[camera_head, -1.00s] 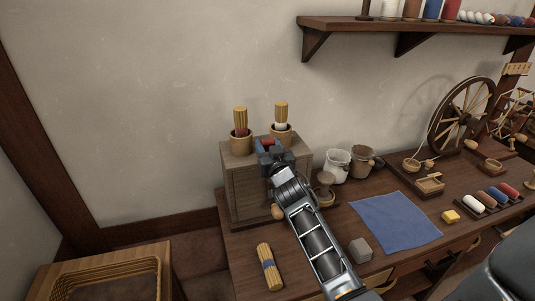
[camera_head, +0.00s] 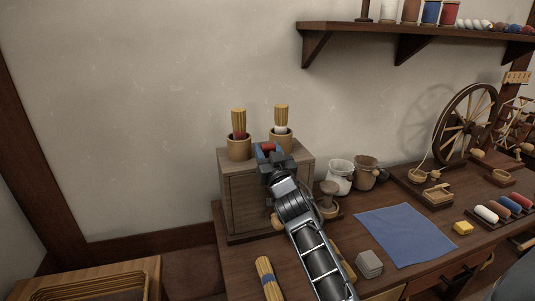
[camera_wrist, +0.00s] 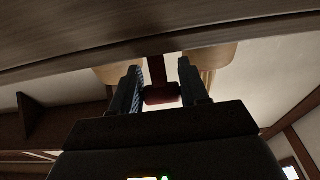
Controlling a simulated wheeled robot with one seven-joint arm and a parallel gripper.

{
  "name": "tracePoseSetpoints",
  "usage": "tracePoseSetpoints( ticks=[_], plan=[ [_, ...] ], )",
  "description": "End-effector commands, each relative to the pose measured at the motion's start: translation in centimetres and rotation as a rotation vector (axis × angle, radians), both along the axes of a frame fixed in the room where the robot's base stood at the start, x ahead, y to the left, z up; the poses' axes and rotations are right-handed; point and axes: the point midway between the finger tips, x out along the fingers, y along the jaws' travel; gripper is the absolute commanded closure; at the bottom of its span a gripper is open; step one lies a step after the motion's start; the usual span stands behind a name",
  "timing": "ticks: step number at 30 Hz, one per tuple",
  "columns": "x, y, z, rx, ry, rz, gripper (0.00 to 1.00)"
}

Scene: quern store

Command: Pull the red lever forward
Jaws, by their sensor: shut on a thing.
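The red lever (camera_head: 266,147) shows as a small red piece between my fingers, at the top front of the wooden box on the table. In the wrist view the red lever (camera_wrist: 161,94) has a red crosspiece on a dark red stem, between the two fingers. My gripper (camera_head: 267,152) is shut on it; it also shows in the wrist view (camera_wrist: 160,90). My gripper and arm hide part of the box front and the lever's base.
The wooden box (camera_head: 240,195) carries two cups of yellow sticks, left (camera_head: 239,147) and right (camera_head: 281,136). A spool-like wooden piece (camera_head: 329,196), a grey block (camera_head: 369,264) and a stick bundle (camera_head: 268,279) lie near my arm. A blue cloth (camera_head: 405,235) lies to the right.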

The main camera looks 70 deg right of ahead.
Motion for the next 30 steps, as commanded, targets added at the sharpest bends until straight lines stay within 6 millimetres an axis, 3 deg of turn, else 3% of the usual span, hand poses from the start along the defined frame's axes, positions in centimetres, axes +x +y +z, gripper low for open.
tracePoseSetpoints(
  ticks=[1, 2, 8, 17, 30],
  plan=[
    [0.1, 0.2, 0.0, 0.0, 0.0, 0.003, 0.86],
    [0.1, 0.2, 0.0, 0.0, 0.0, 0.003, 0.55],
    [0.0, 0.1, 0.0, 0.0, 0.0, 0.002, 0.36],
    [-0.2, 0.3, -0.3, 0.001, 0.001, 0.001, 0.36],
    [-4.3, 5.1, -1.7, 0.0, 0.002, 0.001, 0.36]
  ],
)
